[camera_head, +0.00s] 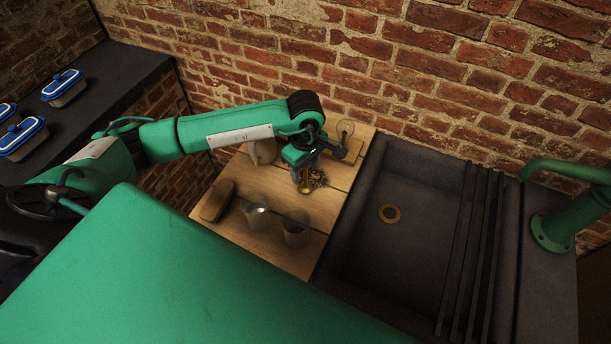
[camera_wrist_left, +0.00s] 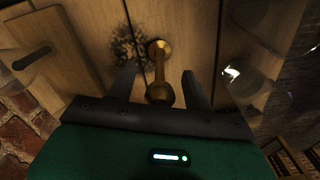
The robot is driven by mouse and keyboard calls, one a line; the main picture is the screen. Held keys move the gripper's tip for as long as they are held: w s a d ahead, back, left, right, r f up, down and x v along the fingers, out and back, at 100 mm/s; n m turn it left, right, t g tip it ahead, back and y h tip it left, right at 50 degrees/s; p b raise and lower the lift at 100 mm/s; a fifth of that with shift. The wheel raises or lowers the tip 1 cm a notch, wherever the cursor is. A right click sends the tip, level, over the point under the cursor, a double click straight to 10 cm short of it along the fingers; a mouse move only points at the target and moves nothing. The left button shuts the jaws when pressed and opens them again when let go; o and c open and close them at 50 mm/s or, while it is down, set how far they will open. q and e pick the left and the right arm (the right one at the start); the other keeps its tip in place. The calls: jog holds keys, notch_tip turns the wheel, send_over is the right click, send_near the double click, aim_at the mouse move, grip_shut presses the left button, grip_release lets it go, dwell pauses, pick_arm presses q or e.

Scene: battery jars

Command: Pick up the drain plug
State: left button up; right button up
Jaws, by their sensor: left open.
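The brass drain plug (camera_wrist_left: 159,72) stands on the wooden board with a round base, a slim stem and a rounded knob. In the wrist view it lies between the two spread fingers of my left gripper (camera_wrist_left: 158,82), apparently with gaps on both sides. A dark tangled chain or cord (camera_wrist_left: 128,42) lies beside it. In the head view my left gripper (camera_head: 304,172) points down over the board, and the plug's brass base (camera_head: 305,189) shows just below it, with the rest hidden. My right gripper is not in view.
Clear glass jars (camera_head: 296,229) (camera_head: 256,211) stand near the plug on the wooden board (camera_head: 270,182), with a wooden block (camera_head: 216,200) to the left. A dark sink (camera_head: 385,255) with a brass drain ring (camera_head: 389,213) lies to the right. A brick wall (camera_head: 400,60) runs behind.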

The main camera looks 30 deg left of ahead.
pick_arm(q)
jog(key=shift+f, duration=0.3)
grip_shut()
jog(key=shift+r, duration=0.1)
jog(key=shift+w+r, duration=0.1)
jog(key=shift+r+b, duration=0.3)
jog(key=shift+r, duration=0.25)
notch_tip(320, 180, up, 19)
jog(key=b, duration=0.4)
jog(key=shift+f+b, duration=0.15)
jog(key=shift+b, duration=0.15)
